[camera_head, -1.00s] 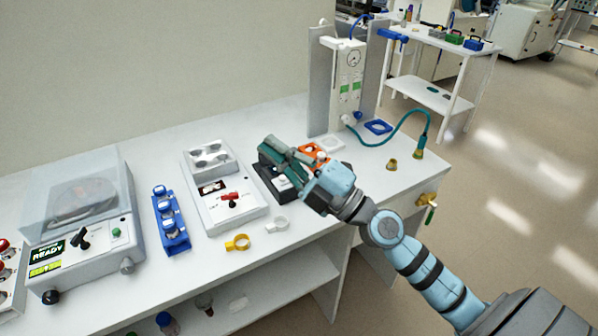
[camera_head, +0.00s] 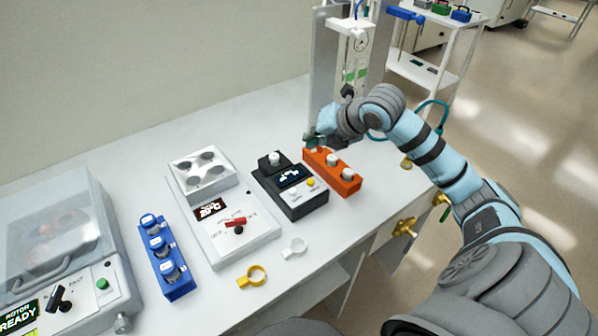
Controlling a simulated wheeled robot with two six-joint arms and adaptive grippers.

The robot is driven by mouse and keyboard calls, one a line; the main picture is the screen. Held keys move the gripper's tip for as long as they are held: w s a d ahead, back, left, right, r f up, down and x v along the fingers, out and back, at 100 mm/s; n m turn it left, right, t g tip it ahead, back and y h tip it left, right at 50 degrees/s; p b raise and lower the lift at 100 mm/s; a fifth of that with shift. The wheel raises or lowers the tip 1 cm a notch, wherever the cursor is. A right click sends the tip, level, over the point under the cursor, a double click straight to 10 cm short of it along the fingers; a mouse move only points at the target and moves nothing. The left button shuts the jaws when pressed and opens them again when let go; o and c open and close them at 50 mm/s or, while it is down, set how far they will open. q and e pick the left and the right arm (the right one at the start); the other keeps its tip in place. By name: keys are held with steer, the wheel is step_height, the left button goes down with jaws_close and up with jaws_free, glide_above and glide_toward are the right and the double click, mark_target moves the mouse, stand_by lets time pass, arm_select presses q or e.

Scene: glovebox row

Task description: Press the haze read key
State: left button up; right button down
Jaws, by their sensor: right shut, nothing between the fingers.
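A black meter (camera_head: 312,205) with a small lit display (camera_head: 291,178) stands on the bench in the middle of the head view. On its front panel are a yellow key (camera_head: 311,182) and a pale key (camera_head: 295,196); their labels are too small to read. A white-capped piece (camera_head: 273,158) sits at its back end. My right gripper (camera_head: 312,141) is shut and empty. It is beyond the meter, by the far end of the orange rack, clear of both keys. My left gripper is not in view.
The orange rack (camera_head: 347,185) with white-capped vials stands right of the meter. A white instrument (camera_head: 262,236) with a red knob, a blue rack (camera_head: 184,288) and a lidded rotor machine (camera_head: 75,262) stand left. Yellow (camera_head: 252,278) and white rings lie in front.

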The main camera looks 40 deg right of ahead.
steer(key=s+r, duration=0.1)
steer(key=s, duration=0.2)
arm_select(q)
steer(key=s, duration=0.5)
arm_select(e)
steer(key=b, duration=0.4)
glide_above(313, 180)
steer(key=f, duration=0.5)
steer(key=shift+w+f, duration=0.3)
steer(key=shift+f, duration=0.05)
steer(key=f+b, duration=0.1)
steer(key=s+f+b, duration=0.1)
steer(key=f, duration=0.1)
steer(key=shift+w+f+b, duration=0.1)
steer(key=shift+f+b, duration=0.1)
steer(key=shift+b, duration=0.25)
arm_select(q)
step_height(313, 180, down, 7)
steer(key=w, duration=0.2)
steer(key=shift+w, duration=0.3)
arm_select(e)
steer(key=shift+w+d, duration=0.1)
steer(key=shift+w, duration=0.05)
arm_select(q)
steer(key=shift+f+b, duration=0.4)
arm_select(e)
steer(key=shift+f, duration=0.45)
